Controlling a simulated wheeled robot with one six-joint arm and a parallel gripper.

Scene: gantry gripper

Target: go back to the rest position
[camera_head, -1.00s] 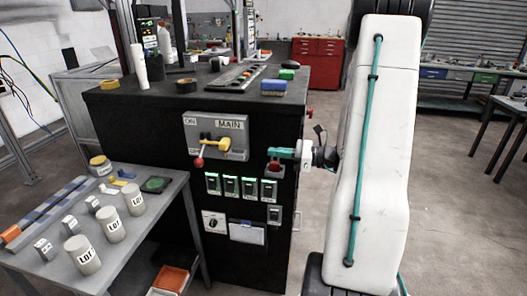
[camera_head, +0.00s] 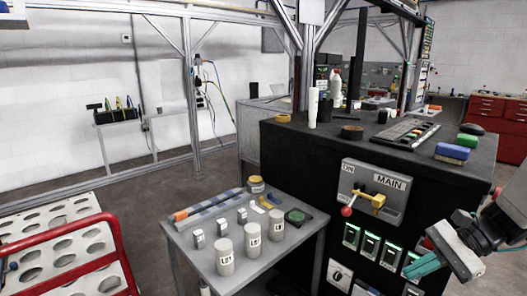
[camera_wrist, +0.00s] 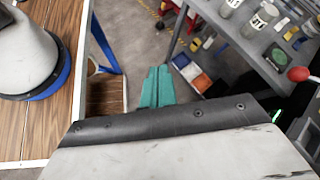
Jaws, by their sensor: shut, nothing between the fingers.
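My gripper (camera_head: 425,268) has teal fingers and shows at the lower right of the head view, in front of the black cabinet (camera_head: 290,160). In the wrist view its teal fingers (camera_wrist: 157,85) lie side by side, shut with nothing between them. Behind them are the floor and an orange bin (camera_wrist: 200,82) under the grey side table. The main switch panel (camera_head: 372,195), with a yellow handle and a red knob (camera_head: 346,211), is on the cabinet front, left of my gripper and apart from it.
A grey table (camera_head: 215,283) with several LOT jars (camera_head: 252,240) stands left of the cabinet. A red-railed rack (camera_head: 60,235) with round holes is at the far left. In the wrist view a wooden surface (camera_wrist: 48,120) is at the left. Floor is open behind the rack.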

